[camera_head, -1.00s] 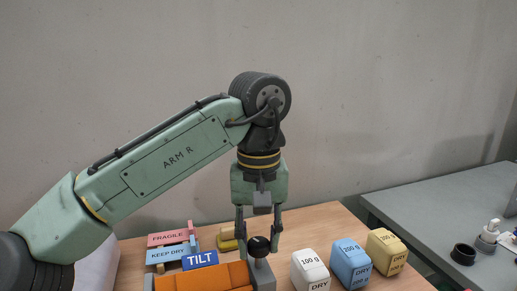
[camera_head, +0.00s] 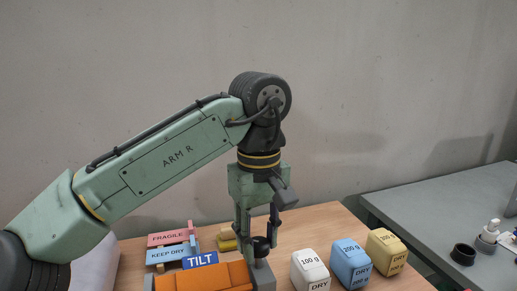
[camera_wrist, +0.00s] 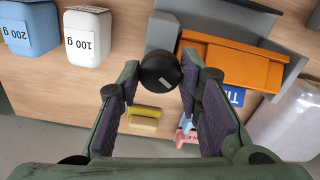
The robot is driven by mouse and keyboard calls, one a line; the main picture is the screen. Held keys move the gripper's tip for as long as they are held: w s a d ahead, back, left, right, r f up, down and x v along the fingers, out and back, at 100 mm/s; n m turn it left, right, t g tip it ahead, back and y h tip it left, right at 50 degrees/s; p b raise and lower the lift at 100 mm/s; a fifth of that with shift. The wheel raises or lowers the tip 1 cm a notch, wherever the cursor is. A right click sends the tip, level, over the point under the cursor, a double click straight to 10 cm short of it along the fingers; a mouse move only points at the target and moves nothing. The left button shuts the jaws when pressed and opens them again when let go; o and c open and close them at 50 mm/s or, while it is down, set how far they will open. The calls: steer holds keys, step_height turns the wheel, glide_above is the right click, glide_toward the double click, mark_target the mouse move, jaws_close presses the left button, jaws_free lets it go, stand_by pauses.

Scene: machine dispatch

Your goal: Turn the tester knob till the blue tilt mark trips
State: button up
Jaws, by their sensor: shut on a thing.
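The tester has a grey frame (camera_head: 264,275) and an orange cradle (camera_head: 205,279). A round black knob (camera_head: 261,244) sits on the right end of the frame. My gripper (camera_head: 259,238) points straight down, with its fingers on either side of the knob and shut on it. The wrist view shows the knob (camera_wrist: 160,72) between the fingertips, with a pale mark on its top. The blue TILT mark (camera_head: 200,260) shows behind the cradle, its lettering facing the head camera. In the wrist view the mark (camera_wrist: 235,97) is partly hidden by the gripper.
Pink FRAGILE (camera_head: 168,238) and light-blue KEEP DRY (camera_head: 168,253) plates stand behind the tester, with a yellow piece (camera_head: 227,243). White (camera_head: 310,270), blue (camera_head: 350,263) and yellow (camera_head: 386,250) weight blocks stand at right. A grey table (camera_head: 430,215) lies beyond.

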steer(key=n, duration=0.4)
steer(key=shift+n, duration=0.3)
steer(key=n, duration=0.4)
steer(key=o, duration=1.1)
